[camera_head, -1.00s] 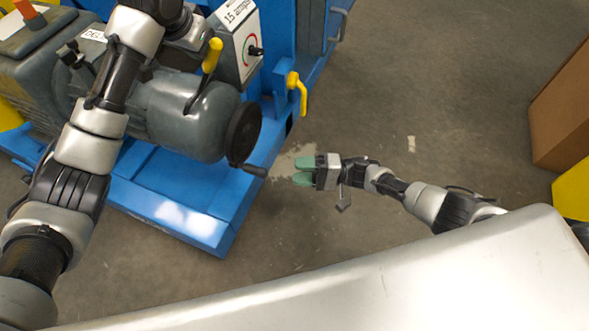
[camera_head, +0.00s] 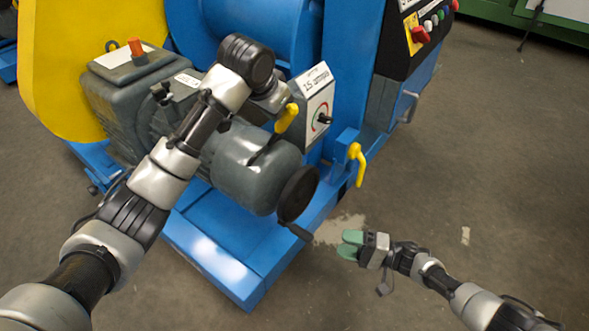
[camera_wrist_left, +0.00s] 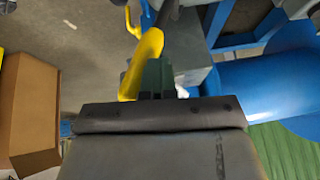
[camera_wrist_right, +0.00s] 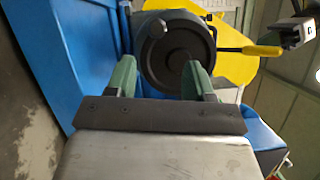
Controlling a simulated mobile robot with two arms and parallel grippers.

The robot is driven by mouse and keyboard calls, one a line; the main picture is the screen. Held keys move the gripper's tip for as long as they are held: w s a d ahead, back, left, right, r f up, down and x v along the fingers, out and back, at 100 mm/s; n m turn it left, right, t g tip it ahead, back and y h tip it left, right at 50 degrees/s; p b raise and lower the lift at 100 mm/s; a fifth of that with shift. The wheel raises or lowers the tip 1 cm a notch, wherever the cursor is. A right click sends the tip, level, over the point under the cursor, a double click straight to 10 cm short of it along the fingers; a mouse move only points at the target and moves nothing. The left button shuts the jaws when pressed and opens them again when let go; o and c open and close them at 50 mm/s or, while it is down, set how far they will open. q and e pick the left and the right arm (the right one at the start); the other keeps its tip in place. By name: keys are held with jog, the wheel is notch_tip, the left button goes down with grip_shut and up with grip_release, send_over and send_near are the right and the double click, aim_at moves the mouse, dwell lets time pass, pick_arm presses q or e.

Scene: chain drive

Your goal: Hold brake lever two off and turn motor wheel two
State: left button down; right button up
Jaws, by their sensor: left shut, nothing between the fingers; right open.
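The grey motor (camera_head: 250,165) has a black motor wheel (camera_head: 298,193) with a crank handle (camera_head: 297,231) at its near end. A lever with a yellow handle (camera_head: 287,118) rises from the motor; I take it as the brake lever. My left gripper (camera_wrist_left: 155,78) is shut and empty, its fingers right beside this yellow handle; I cannot tell if they touch. In the head view its fingertips are hidden. My right gripper (camera_head: 346,245) is open and empty, just right of the crank handle and apart from it. The wheel (camera_wrist_right: 172,50) shows beyond its fingers in the right wrist view.
The motor stands on a blue base (camera_head: 225,258). A dial box (camera_head: 316,105) is behind it, and another yellow handle (camera_head: 357,163) is on the blue frame to the right. A yellow guard (camera_head: 75,65) is at the left. The floor right of the base is clear.

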aim_at(307, 237)
jog(key=s+n+t+h, duration=0.1)
jog(key=n+t, duration=0.1)
jog(key=n, duration=0.3)
jog(key=s+n+t+h, duration=0.1)
jog(key=s+n+t, duration=0.1)
jog(key=n, duration=0.3)
jog(key=s+n+t+h, duration=0.1)
jog(key=s+n+t, duration=0.1)
jog(key=n, duration=0.3)
jog(key=shift+a+r+h, duration=0.1)
jog(key=shift+a+h, duration=0.2)
jog(key=shift+a, duration=0.1)
jog(key=x, duration=1.2)
grip_shut()
